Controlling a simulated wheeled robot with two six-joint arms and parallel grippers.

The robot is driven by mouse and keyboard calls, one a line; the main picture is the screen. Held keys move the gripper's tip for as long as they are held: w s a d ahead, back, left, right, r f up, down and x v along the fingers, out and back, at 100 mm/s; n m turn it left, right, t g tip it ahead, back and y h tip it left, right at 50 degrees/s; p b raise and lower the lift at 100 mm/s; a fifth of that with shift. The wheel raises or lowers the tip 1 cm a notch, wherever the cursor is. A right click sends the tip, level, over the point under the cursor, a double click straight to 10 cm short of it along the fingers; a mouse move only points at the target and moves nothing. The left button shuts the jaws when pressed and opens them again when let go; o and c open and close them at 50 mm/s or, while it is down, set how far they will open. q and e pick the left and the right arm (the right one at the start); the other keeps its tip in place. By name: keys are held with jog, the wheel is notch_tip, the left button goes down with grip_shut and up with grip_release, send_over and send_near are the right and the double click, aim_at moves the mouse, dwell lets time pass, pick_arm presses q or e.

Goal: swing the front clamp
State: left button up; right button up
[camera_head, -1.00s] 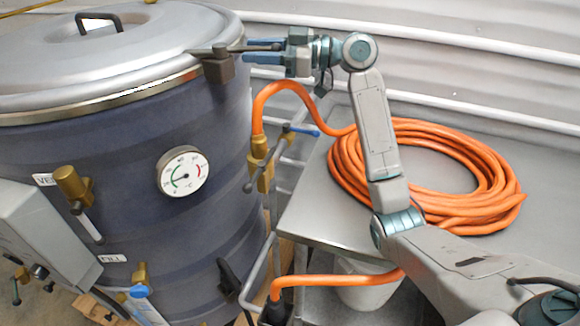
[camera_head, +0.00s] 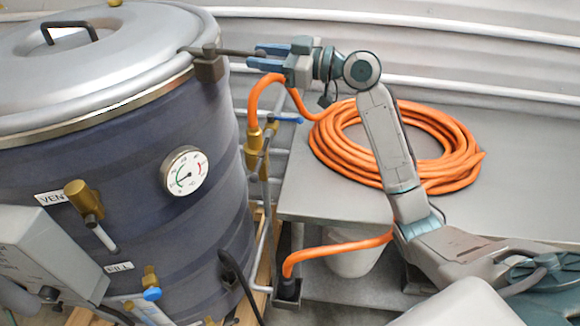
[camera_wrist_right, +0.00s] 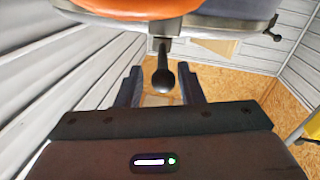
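The front clamp (camera_head: 208,66) is a dark block at the right rim of the vessel's grey lid (camera_head: 110,55). Its dark lever (camera_head: 236,52) points right, away from the vessel. My right gripper (camera_head: 258,57) is open at the lever's outer end, with its blue fingers pointing toward the vessel. In the right wrist view the lever's round knob (camera_wrist_right: 163,80) shows between the two open fingers, with gaps at both sides. My left gripper is not in view.
An orange hose coil (camera_head: 455,165) lies on the grey table (camera_head: 510,190) below my right arm. A hose with a brass valve (camera_head: 254,145) stands beside the vessel. Another clamp (camera_wrist_right: 272,30) shows in the right wrist view. A gauge (camera_head: 184,173) is on the vessel's side.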

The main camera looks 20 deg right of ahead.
jog(key=b+v, duration=0.3)
jog(key=v, duration=0.3)
jog(key=s+a+f+m+h, duration=0.1)
jog(key=s+f+h, duration=0.1)
jog(key=f, duration=0.9)
jog(key=s+a+f+m+g+h, duration=0.1)
jog(key=s+a+f+m+h, duration=0.1)
jog(key=f, duration=0.9)
jog(key=shift+s+f+g+h, duration=0.2)
jog(key=shift+g+h, duration=0.1)
jog(key=shift+h, duration=0.3)
jog(key=shift+a, duration=0.1)
